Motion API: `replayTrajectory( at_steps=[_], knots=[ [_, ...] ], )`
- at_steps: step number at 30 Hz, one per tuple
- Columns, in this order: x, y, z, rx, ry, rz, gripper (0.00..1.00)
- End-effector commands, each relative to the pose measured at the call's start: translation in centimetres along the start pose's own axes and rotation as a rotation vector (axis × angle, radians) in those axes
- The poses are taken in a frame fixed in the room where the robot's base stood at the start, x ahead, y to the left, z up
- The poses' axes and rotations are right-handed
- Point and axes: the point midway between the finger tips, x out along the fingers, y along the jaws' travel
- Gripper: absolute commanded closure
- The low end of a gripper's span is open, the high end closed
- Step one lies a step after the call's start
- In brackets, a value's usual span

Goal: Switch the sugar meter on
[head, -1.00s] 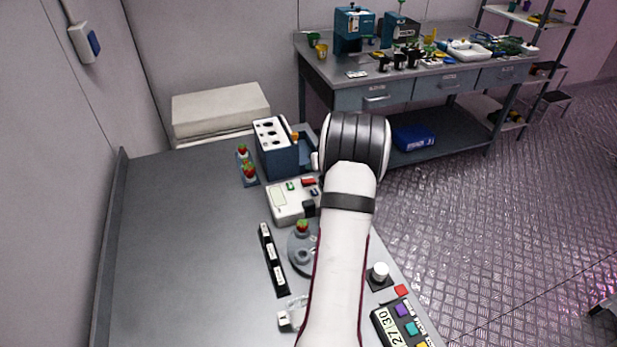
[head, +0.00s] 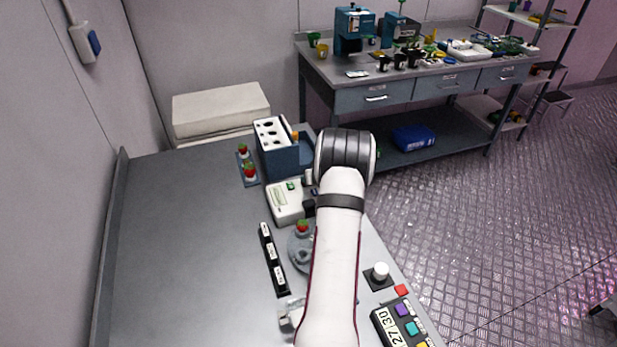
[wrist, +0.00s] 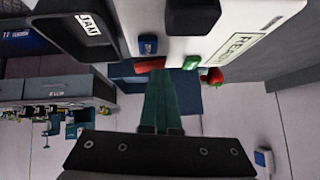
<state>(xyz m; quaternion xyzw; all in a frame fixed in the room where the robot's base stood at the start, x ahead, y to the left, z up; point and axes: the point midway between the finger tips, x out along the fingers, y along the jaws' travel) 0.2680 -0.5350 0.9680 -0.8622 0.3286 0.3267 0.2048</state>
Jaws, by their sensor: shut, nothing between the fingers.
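The sugar meter (head: 286,209) is a white box on the grey table, left of my arm in the head view. A green button (head: 290,186) shows on its top. In the wrist view the meter's white body (wrist: 215,32) fills the upper part, with a pale display, a green button (wrist: 191,62), a red button (wrist: 151,64) and a blue button (wrist: 148,45). My gripper (wrist: 164,76) is shut and empty, its fingertips close to the red and green buttons. I cannot tell whether they touch. My arm hides part of the meter in the head view.
A blue rack with a white holed top (head: 273,133) stands behind the meter. Strawberries sit on a small tray (head: 252,182) to its left. A round grey plate (head: 297,262) and a black labelled strip (head: 270,254) lie nearer. The table's left side is clear.

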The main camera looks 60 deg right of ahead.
Motion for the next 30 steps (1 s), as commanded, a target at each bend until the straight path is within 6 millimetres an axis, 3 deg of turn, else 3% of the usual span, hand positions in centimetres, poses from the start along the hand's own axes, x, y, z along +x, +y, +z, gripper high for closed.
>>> replayTrajectory(
  at_steps=[14,23,30],
  knots=[
    [-0.3,1.5,-0.1,0.001,-0.005,0.001,1.0],
    [-0.4,1.5,-0.3,0.0,-0.003,0.0,1.0],
    [-3.3,1.6,-3.3,-0.003,-0.001,0.002,1.0]
  ],
)
